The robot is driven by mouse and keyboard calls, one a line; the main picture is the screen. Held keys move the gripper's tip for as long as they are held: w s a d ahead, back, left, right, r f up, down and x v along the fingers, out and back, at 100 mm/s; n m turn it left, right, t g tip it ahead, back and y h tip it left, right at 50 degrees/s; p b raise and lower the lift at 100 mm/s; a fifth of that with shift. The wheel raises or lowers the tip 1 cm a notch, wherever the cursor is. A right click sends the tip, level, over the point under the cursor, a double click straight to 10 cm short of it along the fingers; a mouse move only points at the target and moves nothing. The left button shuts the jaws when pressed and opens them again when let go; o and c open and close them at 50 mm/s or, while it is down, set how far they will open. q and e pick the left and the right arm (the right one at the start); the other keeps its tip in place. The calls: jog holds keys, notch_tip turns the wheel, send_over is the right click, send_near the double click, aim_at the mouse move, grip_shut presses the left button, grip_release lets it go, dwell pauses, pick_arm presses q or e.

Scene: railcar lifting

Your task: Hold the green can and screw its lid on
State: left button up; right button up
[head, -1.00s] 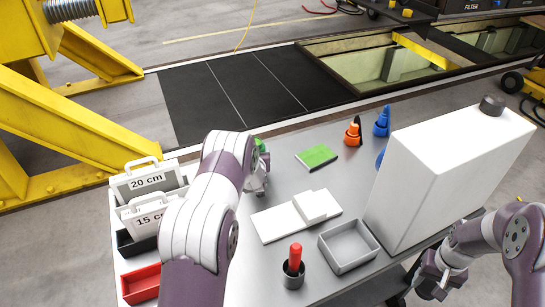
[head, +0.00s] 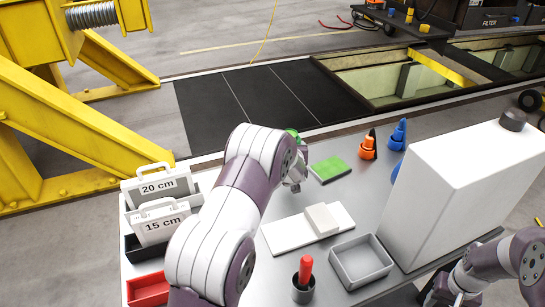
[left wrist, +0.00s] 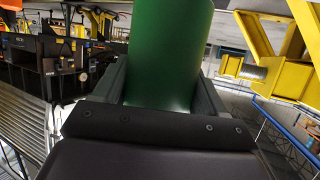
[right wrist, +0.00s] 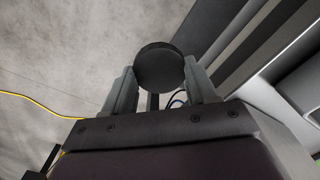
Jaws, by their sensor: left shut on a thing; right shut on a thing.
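The green can (left wrist: 168,50) is between the fingers of my left gripper (left wrist: 165,95), which is shut on it. In the head view only a small bit of the can (head: 293,134) shows behind my left arm, over the far part of the table. A dark round lid (right wrist: 159,67) is between the fingertips of my right gripper (right wrist: 162,82), which is shut on it. In the head view my right gripper (head: 440,292) is low at the right, beyond the table's front right edge; the lid is hidden there. Can and lid are well apart.
A grey tray (head: 361,262), a white board (head: 290,233), a green pad (head: 330,168) and orange (head: 368,146) and blue bottles (head: 398,134) stand nearby. Cases labelled 20 cm and 15 cm (head: 160,223) stand at left.

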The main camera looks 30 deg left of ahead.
pick_arm(q)
jog(key=d+r, duration=0.1)
jog(key=w+d+r, duration=0.1)
jog(key=d, duration=0.1)
jog(key=d+r, duration=0.1)
jog(key=shift+w+d, duration=0.15)
jog(key=shift+d, duration=0.25)
jog(key=o, duration=0.8)
jog(key=c, duration=0.9)
